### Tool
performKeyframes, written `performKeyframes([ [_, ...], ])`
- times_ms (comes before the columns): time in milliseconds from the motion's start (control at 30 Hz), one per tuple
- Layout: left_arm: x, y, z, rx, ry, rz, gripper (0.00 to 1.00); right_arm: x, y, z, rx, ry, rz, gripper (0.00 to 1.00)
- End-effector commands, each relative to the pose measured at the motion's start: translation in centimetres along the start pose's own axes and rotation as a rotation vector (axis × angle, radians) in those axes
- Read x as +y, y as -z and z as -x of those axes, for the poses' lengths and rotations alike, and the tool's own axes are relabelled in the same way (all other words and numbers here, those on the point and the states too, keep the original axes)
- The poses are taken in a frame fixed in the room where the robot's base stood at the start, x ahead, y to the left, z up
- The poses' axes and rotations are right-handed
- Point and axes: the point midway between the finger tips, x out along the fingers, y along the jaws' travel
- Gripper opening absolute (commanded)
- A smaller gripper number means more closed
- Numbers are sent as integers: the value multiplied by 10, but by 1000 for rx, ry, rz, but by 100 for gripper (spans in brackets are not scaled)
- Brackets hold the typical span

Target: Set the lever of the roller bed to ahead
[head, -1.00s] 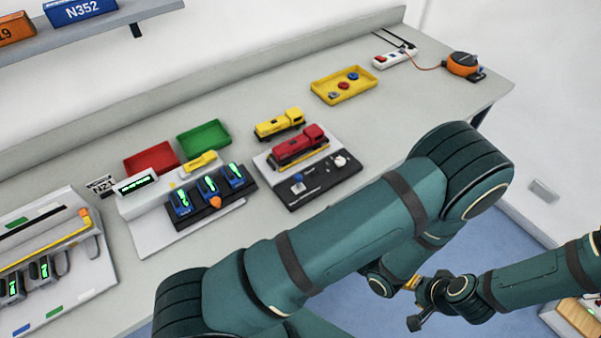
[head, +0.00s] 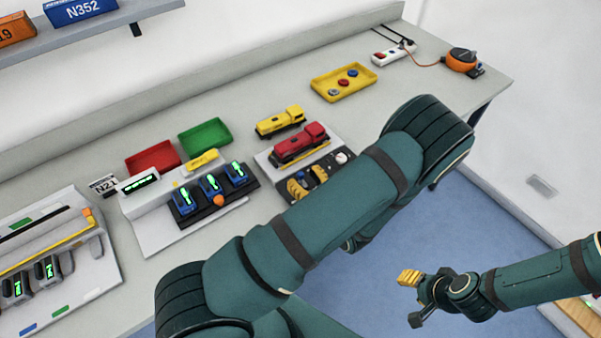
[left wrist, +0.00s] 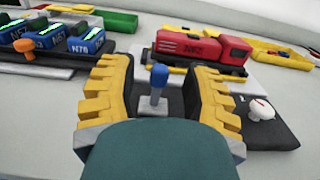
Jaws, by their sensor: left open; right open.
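The roller bed (head: 263,156) carries a red locomotive (head: 299,144). Its black panel has a lever with a blue knob and a white dial (head: 341,158). In the left wrist view the lever (left wrist: 158,76) stands about upright on a pale base. My left gripper (head: 308,180) is open over the panel. Its yellow fingers stand on either side of the lever, with gaps to it. The dial (left wrist: 261,109) lies to the right of the right finger. The panel's labels are hidden or unreadable. My right gripper (head: 410,278) is open and empty, above the floor at the lower right.
Left of the roller bed stands a station with several blue handsets (head: 211,185) and an orange knob. A yellow locomotive (head: 280,122) stands behind the red one. Red (head: 153,158), green (head: 205,137) and yellow (head: 344,93) trays lie farther back. The bench right of the bed is clear.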

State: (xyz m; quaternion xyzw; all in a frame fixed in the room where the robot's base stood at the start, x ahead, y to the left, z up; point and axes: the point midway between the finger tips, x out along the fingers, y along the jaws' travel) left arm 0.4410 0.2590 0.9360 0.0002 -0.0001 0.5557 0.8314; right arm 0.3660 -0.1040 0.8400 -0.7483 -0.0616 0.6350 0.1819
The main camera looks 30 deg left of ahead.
Motion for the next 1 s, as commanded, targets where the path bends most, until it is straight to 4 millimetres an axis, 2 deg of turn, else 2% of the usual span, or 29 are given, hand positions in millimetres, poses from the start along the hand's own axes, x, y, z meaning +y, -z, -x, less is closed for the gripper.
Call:
performKeyframes([
  [200, 0, 0, -16, 1, 0, 0, 48, 0, 0, 1, 0, 0, 0, 47],
  [467, 0, 0, -17, 1, 0, 0, 48, 0, 0, 1, 0, 0, 0, 47],
  [500, 0, 0, -17, 1, 0, 0, 51, 0, 0, 1, 0, 0, 0, 47],
  [633, 0, 0, -17, 1, 0, 0, 5, 0, 0, 1, 0, 0, 0, 47],
  [667, 0, 0, -17, 1, 0, 0, 0, 0, 0, 1, 0, 0, 0, 47],
  [1000, -1, 0, -17, 0, 0, -10, 0, 0, 0, 2, 0, 0, 0, 47],
])
